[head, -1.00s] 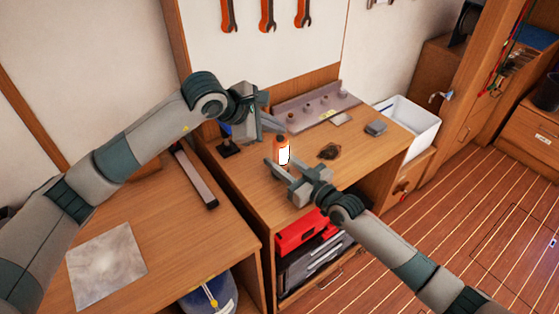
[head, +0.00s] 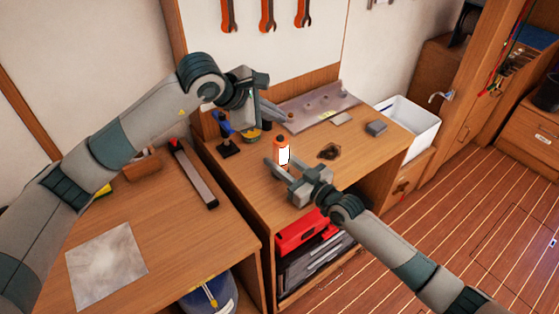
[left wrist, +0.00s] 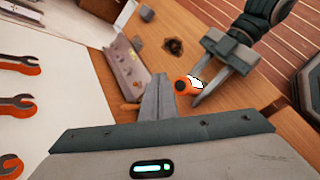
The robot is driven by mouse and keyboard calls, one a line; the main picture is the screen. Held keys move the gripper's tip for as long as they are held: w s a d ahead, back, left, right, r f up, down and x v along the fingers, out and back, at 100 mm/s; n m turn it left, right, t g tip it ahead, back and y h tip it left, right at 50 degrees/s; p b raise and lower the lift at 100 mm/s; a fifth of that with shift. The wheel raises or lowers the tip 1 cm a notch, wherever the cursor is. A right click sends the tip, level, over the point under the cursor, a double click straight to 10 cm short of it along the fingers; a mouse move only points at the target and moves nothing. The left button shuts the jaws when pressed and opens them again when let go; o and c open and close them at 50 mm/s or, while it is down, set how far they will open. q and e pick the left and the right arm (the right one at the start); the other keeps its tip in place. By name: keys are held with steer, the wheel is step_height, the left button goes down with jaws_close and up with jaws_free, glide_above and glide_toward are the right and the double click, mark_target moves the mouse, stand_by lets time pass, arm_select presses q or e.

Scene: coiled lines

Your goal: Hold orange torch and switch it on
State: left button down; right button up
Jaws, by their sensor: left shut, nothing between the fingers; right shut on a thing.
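The orange torch (head: 279,145) stands upright at the front of the workbench, with a bright white patch on its side. It also shows in the left wrist view (left wrist: 181,86), seen from above with its dark round end. My right gripper (head: 275,163) is shut on the torch from the front right, and its fingers (left wrist: 199,90) reach the torch in the left wrist view. My left gripper (head: 287,116) is shut and empty, above and behind the torch and apart from it. I cannot tell whether the white patch is lit.
A white bin (head: 421,123) is at the right. Wrenches (head: 267,15) hang on the wall.

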arm_select(q)
step_height(320, 180, up, 3)
stand_by(0.4)
arm_select(e)
steer(key=o, duration=1.3)
steer(key=shift+s, duration=0.1)
steer(key=v, duration=1.2)
steer(key=shift+d, duration=0.1)
